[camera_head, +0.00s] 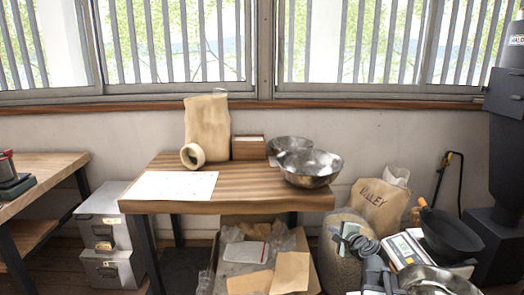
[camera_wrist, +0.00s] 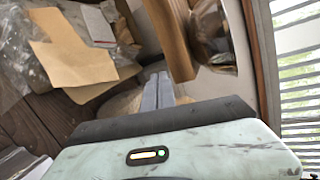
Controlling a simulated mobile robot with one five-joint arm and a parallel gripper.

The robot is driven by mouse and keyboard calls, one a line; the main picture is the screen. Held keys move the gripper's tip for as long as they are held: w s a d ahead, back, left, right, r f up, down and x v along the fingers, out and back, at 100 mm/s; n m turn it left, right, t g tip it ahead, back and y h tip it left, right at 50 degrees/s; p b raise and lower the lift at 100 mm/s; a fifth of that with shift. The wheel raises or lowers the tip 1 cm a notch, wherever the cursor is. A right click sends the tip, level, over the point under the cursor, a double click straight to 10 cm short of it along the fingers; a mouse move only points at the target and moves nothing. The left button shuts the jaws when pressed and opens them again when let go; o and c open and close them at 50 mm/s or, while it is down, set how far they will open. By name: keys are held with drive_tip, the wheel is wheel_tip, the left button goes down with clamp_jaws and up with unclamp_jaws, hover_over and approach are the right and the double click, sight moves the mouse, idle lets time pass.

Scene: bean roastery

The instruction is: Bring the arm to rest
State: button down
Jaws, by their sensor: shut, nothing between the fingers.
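My gripper (camera_wrist: 157,78) shows in the wrist view with its two grey fingers together and nothing between them. In the head view my gripper (camera_head: 345,235) is at the lower right, in front of the sack area and just past the right end of the wooden table (camera_head: 240,203). The table also shows in the wrist view (camera_wrist: 170,38), beyond the fingertips. I see no contact between the fingers and anything, though the exact gap is hard to judge. Part of my arm is cut off by the lower edge of the head view.
Two metal bowls (camera_head: 311,169), a paper sheet (camera_head: 172,186), a tan bag (camera_head: 207,128) and a small wooden box (camera_head: 248,148) are on the table. A carton (camera_head: 226,284) with papers is below. A sack (camera_head: 380,205) and dark machine (camera_head: 503,140) stand right.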

drive_tip(key=s+a+f+n+g+y, duration=0.1)
drive_tip(key=s+a+f+n+g, duration=0.4)
drive_tip(key=a, duration=0.5)
drive_tip(key=s+a+f+n+g+y, duration=0.1)
drive_tip(key=s+a+f+n+g, duration=0.2)
drive_tip(key=s+a+f+n, duration=0.5)
drive_tip(key=s+d+f+n+g+h, duration=0.1)
drive_tip(key=s+d+n+g+h, duration=0.15)
drive_tip(key=s, duration=0.25)
drive_tip(key=s+d+f+n+g+h, duration=0.2)
drive_tip(key=s+n+g, duration=0.1)
drive_tip(key=s+g, duration=0.15)
wheel_tip(320, 180, up, 28)
drive_tip(key=t+p, duration=0.1)
drive_tip(key=p, duration=2.6)
drive_tip(key=shift+p, duration=0.4)
drive_tip(key=shift+w, duration=0.1)
